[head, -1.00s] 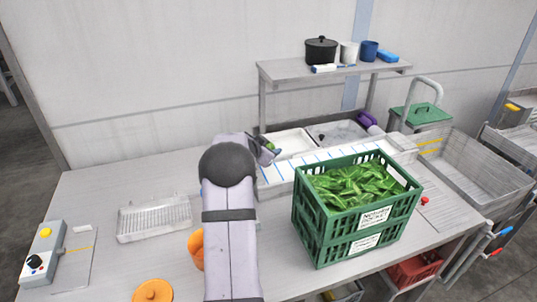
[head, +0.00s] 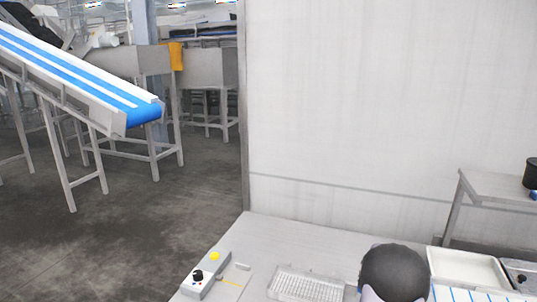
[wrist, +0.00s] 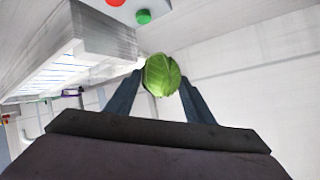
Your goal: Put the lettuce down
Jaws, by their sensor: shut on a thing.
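The lettuce (wrist: 162,72) is a round, pale green head with visible leaf veins, seen in the wrist view. My gripper (wrist: 161,82) is shut on it, with one dark finger on each side. The lettuce is held up at the fingertips; how high it is cannot be told. In the head view the gripper and the lettuce are not visible; only the dark rounded joint of my arm shows at the bottom edge.
In the head view, a wire-like metal tray (head: 306,286) and a control box (head: 206,274) with a yellow button lie on the steel table (head: 300,240). A white tray (head: 433,266) is at right, near a shelf (head: 497,187). A blue-striped conveyor (head: 75,70) stands beyond on the left.

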